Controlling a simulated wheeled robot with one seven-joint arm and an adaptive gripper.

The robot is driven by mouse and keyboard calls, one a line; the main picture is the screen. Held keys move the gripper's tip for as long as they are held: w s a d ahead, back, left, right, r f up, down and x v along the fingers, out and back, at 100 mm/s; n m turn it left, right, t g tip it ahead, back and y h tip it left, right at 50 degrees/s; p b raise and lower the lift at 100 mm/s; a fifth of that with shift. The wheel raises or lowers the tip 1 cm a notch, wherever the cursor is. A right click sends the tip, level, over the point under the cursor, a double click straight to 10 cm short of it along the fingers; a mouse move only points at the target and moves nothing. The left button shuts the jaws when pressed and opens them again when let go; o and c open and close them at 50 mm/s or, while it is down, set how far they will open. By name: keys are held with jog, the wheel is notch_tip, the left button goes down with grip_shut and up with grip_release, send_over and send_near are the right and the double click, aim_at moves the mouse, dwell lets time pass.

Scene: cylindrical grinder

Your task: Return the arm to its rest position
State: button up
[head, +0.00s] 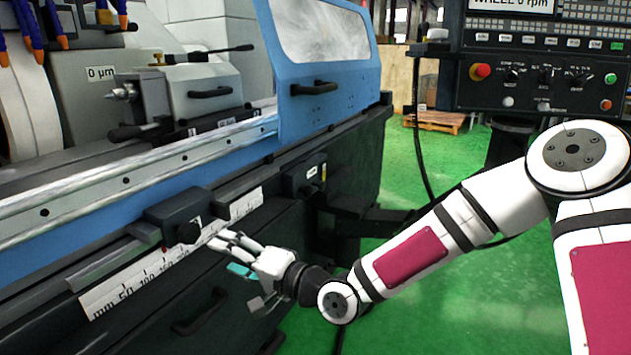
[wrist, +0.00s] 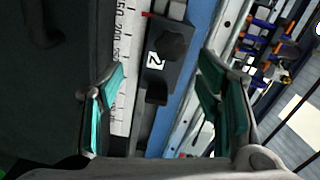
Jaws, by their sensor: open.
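My gripper (head: 232,252) is open and empty in the head view, in front of the grinder's dark front face. It is close to the black slide block (head: 180,218) with a round knob, to the right of and below it. The wrist view shows the two teal-padded fingers (wrist: 165,105) spread apart. The gap between fingers and block is hard to judge. My arm reaches in from the right, bent at the elbow.
A white scale strip (head: 130,285) runs along the grinder front. The blue sliding door (head: 325,85) stands above right. The control panel (head: 540,75) is at the upper right, above my arm. The green floor (head: 430,310) is open below the arm. A wooden pallet (head: 435,121) lies farther back.

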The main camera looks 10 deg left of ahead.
jog(key=d+f+n+h, duration=0.1)
jog(key=d+f+h, duration=0.15)
jog(key=d, duration=0.25)
jog(key=s+d+f+n+g+h, duration=0.1)
jog(key=d+f+n+h, duration=0.1)
jog(key=d+h, duration=0.25)
jog(key=d+f+n+h, duration=0.1)
jog(key=d+f+h, duration=0.2)
jog(key=d, duration=0.3)
jog(key=s+d+r+g+h, duration=0.1)
jog(key=s+d+r+h, duration=0.25)
jog(key=d, duration=0.55)
jog(key=s+d+r+h, duration=0.3)
jog(key=d+r, duration=0.1)
jog(key=d, duration=0.5)
jog(key=s+d+r+m+g, duration=0.1)
jog(key=s+d+r, duration=0.2)
jog(key=s, duration=0.6)
jog(key=s+d+r+g, duration=0.2)
jog(key=s, duration=0.7)
jog(key=s+d+r+m+g, duration=0.1)
jog(key=s+d+r, duration=0.2)
jog(key=s, duration=0.5)
notch_tip(320, 180, up, 24)
jog(key=t+p, duration=0.3)
jog(key=p, duration=1.9)
jog(key=shift+f+t, duration=0.25)
jog(key=shift+t, duration=0.05)
